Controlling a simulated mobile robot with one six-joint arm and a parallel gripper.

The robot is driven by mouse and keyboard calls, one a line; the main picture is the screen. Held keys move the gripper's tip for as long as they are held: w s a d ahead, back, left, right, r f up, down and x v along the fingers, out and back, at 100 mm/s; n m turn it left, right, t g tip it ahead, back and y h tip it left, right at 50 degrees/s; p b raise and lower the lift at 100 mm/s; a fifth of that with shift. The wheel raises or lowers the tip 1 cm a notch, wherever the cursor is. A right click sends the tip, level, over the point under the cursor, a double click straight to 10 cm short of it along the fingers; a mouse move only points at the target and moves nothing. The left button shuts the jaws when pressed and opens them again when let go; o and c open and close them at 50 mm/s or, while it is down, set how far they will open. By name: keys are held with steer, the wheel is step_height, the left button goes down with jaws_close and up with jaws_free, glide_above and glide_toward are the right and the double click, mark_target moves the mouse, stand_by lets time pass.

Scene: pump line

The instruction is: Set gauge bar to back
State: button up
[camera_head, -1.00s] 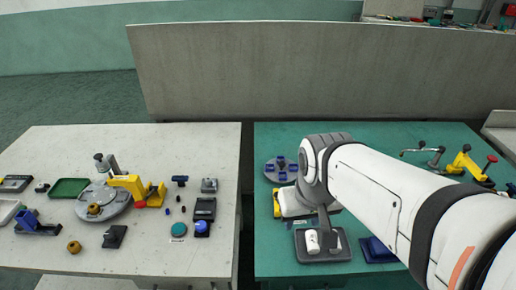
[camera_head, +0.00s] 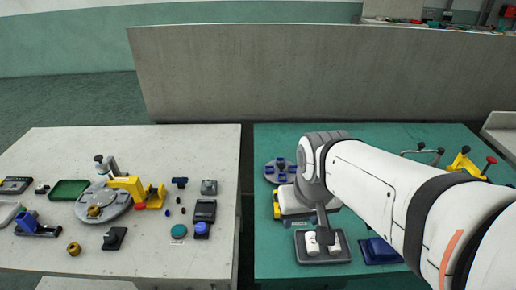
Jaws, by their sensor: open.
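I cannot tell for sure which thing is the gauge bar. My gripper (camera_head: 323,236) is open and reaches down over a dark grey tray (camera_head: 341,258) on the green table. White pieces (camera_head: 312,245) show at the tray, one on each side of the dark gripper part; I cannot tell whether it touches them. A grey bar-like handle with dark ends (camera_head: 421,151) stands at the back right of the green table, partly behind my arm. My wrist and arm hide much of the table's middle and right.
A round grey plate with blue blocks (camera_head: 281,172) lies left of my wrist. A dark blue block (camera_head: 381,251) lies right of the tray. A yellow clamp with a red knob (camera_head: 465,165) stands at right. The pale left table (camera_head: 150,245) holds several parts. A grey panel (camera_head: 300,75) stands behind.

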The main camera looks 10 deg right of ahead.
steer(key=w+f+m+g+p, duration=0.1)
steer(key=w+f, duration=0.1)
steer(key=w, duration=0.5)
steer(key=w+f+m+p, duration=0.1)
steer(key=w+f, duration=0.1)
steer(key=w, duration=0.4)
steer(key=w+f+m+g+p, duration=0.1)
steer(key=w+f+m, duration=0.1)
steer(key=w, duration=0.5)
steer(key=shift+w+f+g+p, duration=0.3)
steer(key=shift+w+f+p, duration=0.05)
steer(key=shift+f+p, duration=0.1)
steer(key=shift+w+f, duration=0.1)
steer(key=shift+f, duration=0.15)
step_height(320, 180, down, 8)
steer(key=shift+r, duration=0.15)
jaws_close()
